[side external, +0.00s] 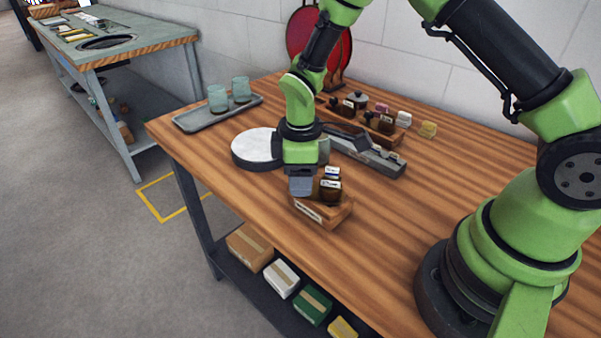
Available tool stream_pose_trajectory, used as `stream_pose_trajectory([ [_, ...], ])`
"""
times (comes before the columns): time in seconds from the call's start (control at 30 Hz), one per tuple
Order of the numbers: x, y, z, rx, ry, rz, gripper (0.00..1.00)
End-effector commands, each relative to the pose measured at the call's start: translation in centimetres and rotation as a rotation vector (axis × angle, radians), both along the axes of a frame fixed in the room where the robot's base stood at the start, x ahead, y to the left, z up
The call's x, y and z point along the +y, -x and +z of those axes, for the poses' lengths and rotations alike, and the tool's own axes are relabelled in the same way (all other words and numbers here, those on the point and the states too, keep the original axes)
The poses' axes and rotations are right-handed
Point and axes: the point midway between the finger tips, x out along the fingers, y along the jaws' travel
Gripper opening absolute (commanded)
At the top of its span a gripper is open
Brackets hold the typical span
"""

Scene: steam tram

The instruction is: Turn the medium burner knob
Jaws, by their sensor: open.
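I cannot pick out a burner knob marked medium in this view. My gripper (301,188) points down over the near-left part of the wooden bench and is open. Its fingers are at the left side of a small wooden holder (325,214) with a pale label on its front. Dark jars with white labels (331,188) stand in that holder, and the gripper hides its left part. I cannot tell whether the fingers touch the holder or a jar. A round, white-topped disc (256,147) lies left of the gripper.
A grey tray (190,122) with two teal cups (218,98) is at the back left. A long grey device (375,157) lies behind the gripper. A wooden rack (386,132) of small jars stands farther back. The bench's right side (470,150) is clear.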

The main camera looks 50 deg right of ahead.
Motion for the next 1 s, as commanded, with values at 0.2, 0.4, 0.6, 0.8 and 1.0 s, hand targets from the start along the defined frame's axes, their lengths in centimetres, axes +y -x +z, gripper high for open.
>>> stream_pose_trajectory([
  [0.2, 0.01, -0.02, 0.0, -0.001, 0.0, 0.0, 0.51],
  [0.4, 0.01, -0.02, 0.01, -0.001, 0.0, 0.0, 0.05],
  [0.6, 0.0, -0.03, 0.03, -0.001, 0.0, -0.005, 0.01],
  [0.8, 0.0, -0.03, 0.03, -0.001, 0.0, -0.054, 0.01],
  [1.0, -0.01, -0.03, 0.03, -0.001, 0.001, -0.176, 0.01],
])
